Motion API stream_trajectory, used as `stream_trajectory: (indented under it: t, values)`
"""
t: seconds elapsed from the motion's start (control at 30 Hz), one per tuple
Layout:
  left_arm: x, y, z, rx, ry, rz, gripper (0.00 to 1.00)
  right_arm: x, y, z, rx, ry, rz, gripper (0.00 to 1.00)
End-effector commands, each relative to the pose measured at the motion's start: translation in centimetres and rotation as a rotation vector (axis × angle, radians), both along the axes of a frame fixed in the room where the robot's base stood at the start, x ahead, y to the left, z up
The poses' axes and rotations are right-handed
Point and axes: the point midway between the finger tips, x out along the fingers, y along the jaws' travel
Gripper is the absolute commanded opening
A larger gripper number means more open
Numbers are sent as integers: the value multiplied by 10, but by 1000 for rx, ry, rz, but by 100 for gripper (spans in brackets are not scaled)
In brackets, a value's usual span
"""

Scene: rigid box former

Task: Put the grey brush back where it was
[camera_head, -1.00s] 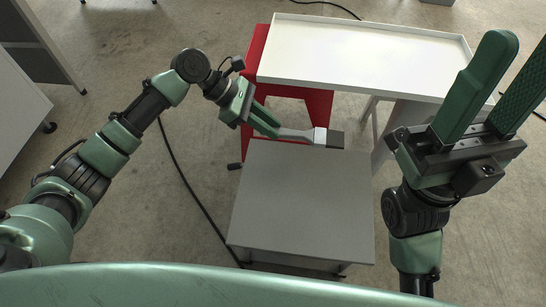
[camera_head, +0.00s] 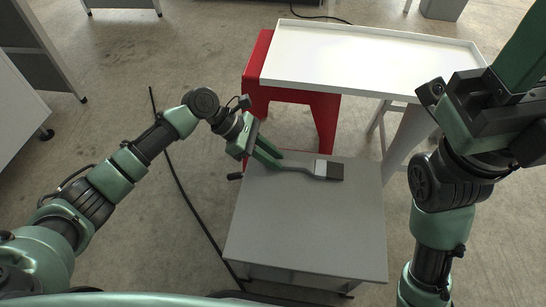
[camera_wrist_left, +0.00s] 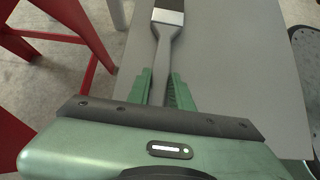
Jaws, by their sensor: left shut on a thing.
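The grey brush (camera_head: 320,168) has a grey handle, a pale ferrule and a dark bristle end pointing right. It is at the far part of the grey table (camera_head: 300,235), at or just above the top; I cannot tell if it touches. My left gripper (camera_head: 279,161) is shut on its handle. In the left wrist view the brush (camera_wrist_left: 167,30) runs away from my left gripper (camera_wrist_left: 160,76), handle between the fingers. My right gripper (camera_head: 522,50) is raised at the upper right, partly cut off by the frame, with no held thing visible.
A white tray-like top (camera_head: 370,60) with a raised rim stands behind the grey table, beside a red stand (camera_head: 322,115). A black cable (camera_head: 185,195) lies on the floor at the left. The grey table's near part is clear.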

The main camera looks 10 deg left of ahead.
Motion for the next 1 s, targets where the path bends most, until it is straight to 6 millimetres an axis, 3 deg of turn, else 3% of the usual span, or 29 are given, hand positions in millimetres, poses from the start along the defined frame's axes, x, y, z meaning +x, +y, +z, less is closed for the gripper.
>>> stream_trajectory:
  t: [0.03, 0.07, 0.13, 0.5, 0.6, 1.0]
  values:
    - [0, 0, 0, -1, 1, 1, 0, 1, 0, 1, 0, 4, 1, 43]
    - [0, 0, -1, 0, 1, 0, 24, 2, 0, 0, 1, 9, 0, 43]
    - [0, 0, -1, 0, 0, 0, 43, 2, 0, -1, 0, 10, 0, 43]
    - [0, 0, -1, 0, -1, 0, 43, 2, 0, -4, 0, 11, 0, 43]
    - [1, 8, 11, 2, 0, 3, 43, 1, 0, 5, 1, 7, 1, 43]
    - [0, 66, 70, 2, 0, 1, 43, 19, -4, -19, 11, 160, 9, 43]
